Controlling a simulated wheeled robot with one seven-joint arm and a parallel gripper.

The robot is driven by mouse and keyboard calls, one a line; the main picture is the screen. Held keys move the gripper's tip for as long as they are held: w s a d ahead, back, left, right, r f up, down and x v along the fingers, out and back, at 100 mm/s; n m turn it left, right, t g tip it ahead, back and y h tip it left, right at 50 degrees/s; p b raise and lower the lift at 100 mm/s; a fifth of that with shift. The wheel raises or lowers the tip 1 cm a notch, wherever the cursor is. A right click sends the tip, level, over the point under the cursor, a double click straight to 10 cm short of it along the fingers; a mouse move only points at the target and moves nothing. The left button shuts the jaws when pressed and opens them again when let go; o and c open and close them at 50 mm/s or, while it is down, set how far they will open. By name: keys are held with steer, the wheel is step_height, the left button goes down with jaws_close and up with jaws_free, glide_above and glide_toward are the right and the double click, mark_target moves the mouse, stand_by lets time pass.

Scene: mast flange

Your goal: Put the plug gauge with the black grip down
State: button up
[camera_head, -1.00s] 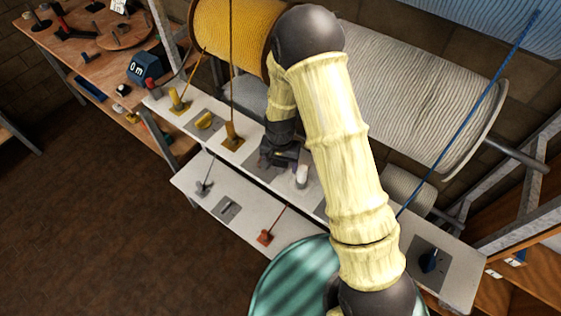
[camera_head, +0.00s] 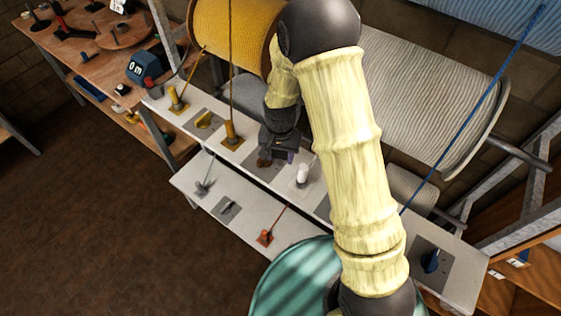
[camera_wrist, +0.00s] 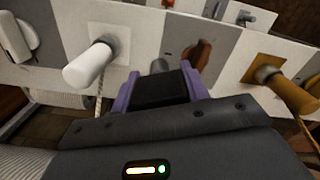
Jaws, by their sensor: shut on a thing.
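My gripper (camera_wrist: 158,92) is shut on the black grip (camera_wrist: 160,92) of the plug gauge, held between its two purple fingers in the wrist view. A grey rounded metal end (camera_wrist: 160,66) shows just beyond the grip. In the head view my gripper (camera_head: 277,157) is over the upper white shelf, above a grey patch, and the held gauge is mostly hidden there. A brown piece (camera_wrist: 201,57) is on the grey patch (camera_wrist: 186,35), to the right of the grip. I cannot tell whether the gauge touches the shelf.
A white-gripped piece (camera_head: 303,173) stands close to the right of my gripper; it also shows in the wrist view (camera_wrist: 90,66). A lower shelf (camera_head: 245,223) holds several pieces. Rope drums (camera_head: 415,100) stand behind.

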step_height(320, 180, up, 6)
steer(key=shift+b, duration=0.6)
